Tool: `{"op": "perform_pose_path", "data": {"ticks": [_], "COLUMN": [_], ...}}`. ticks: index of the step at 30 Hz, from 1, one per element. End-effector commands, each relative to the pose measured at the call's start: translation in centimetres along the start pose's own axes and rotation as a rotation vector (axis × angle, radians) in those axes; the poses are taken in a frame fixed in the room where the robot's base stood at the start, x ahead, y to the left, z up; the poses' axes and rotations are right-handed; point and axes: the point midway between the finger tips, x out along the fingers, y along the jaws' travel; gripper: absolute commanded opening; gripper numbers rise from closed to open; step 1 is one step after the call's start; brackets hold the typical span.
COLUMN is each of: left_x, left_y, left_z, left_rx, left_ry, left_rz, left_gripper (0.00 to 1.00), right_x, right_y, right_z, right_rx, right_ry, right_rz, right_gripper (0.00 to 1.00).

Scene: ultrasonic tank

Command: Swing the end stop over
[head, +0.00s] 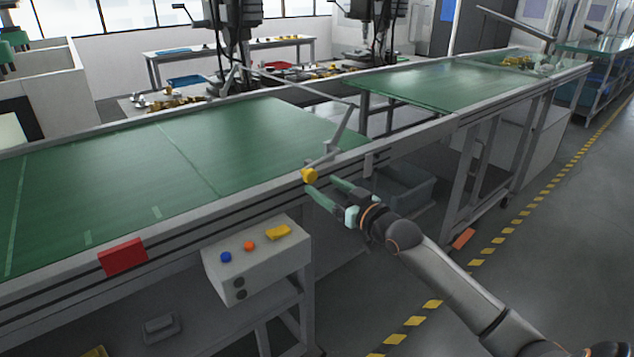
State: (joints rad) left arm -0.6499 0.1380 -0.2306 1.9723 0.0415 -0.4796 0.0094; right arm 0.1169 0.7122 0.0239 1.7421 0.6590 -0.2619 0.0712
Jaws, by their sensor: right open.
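The end stop appears to be the thin grey metal bar (300,88) at the right end of the near green conveyor belt (130,165). It runs above the belt from the far side, and a link (341,128) bends down from it to the near rail. A yellow knob (309,175) sits at the near end of this linkage, at the belt's edge. My right gripper (321,184) is open, its green fingers just right of and below the knob. I cannot tell whether a finger touches the knob. My left gripper is out of view.
A control box (257,262) with blue, orange and yellow controls hangs below the near rail. A red plate (122,257) is on the rail. A gap separates the near belt from a second green belt (440,82). A grey bin (400,190) stands below the gap.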

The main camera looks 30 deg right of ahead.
Motion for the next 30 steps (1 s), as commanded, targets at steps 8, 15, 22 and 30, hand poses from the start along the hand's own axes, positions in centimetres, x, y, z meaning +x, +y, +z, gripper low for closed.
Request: {"op": "perform_pose_path", "data": {"ticks": [8, 15, 22, 30], "left_x": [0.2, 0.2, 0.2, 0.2], "left_y": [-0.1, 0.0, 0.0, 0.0], "left_z": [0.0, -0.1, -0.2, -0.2], "left_rx": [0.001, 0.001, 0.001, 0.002], "left_ry": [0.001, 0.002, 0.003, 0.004], "left_rz": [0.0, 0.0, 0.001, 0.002], "left_gripper": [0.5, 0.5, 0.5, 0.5], "right_x": [3.0, 3.7, 3.7, 3.7], "right_y": [0.0, 0.0, 0.0, 0.0], "right_z": [0.0, 0.0, 0.0, 0.0], "right_rx": [0.001, -0.001, -0.001, 0.0], "right_ry": [0.0, 0.0, 0.0, 0.0], "right_rz": [0.0, -0.001, -0.001, -0.001], "right_gripper": [0.74, 0.74, 0.73, 0.42]}}
